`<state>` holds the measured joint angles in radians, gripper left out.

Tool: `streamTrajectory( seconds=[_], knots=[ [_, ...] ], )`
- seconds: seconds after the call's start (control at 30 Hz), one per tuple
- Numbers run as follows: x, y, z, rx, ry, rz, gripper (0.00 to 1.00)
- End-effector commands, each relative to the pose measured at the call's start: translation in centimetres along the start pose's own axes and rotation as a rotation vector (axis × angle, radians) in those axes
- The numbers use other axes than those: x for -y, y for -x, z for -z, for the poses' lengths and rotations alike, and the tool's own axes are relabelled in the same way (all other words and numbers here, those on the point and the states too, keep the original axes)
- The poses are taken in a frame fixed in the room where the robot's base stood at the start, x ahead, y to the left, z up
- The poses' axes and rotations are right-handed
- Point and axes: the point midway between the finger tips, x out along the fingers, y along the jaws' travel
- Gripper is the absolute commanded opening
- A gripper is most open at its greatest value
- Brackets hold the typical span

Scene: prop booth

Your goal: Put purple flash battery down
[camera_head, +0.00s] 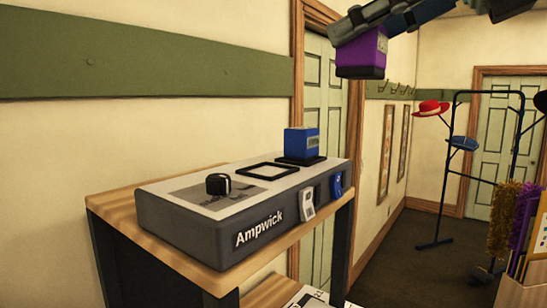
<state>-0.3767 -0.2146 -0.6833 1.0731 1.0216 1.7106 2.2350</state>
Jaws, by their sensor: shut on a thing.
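The purple flash battery (361,55), with a black base and a pale label, is in the air at the top of the view. My gripper (350,24) is shut on its upper end, partly cut by the frame's top edge. Below and to the left is a grey Ampwick charger unit (185,232) on a wooden-topped stand. A blue battery (301,143) stands upright on the charger's right part. A black-framed square slot (268,170) beside it is empty. The held battery is well clear of the charger.
A black knob (218,184) rises from the charger's left part. A white tag (307,203) and a blue tag (336,185) are on its front. A wooden stand top (125,208) surrounds the charger. A hat rack (447,165) stands at right.

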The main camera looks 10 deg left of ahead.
Motion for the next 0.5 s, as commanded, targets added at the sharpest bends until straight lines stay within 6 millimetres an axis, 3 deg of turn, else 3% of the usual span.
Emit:
streamTrajectory(
  seconds=[0.17, 0.27, 0.5],
  knots=[
    [-0.4, -0.9, 0.4, -0.007, 0.006, 0.006, 0.04],
    [-0.5, -2.8, 0.6, -0.009, 0.008, 0.004, 0.04],
    [-0.7, -9.3, 0.9, -0.009, 0.007, 0.004, 0.04]
  ],
)
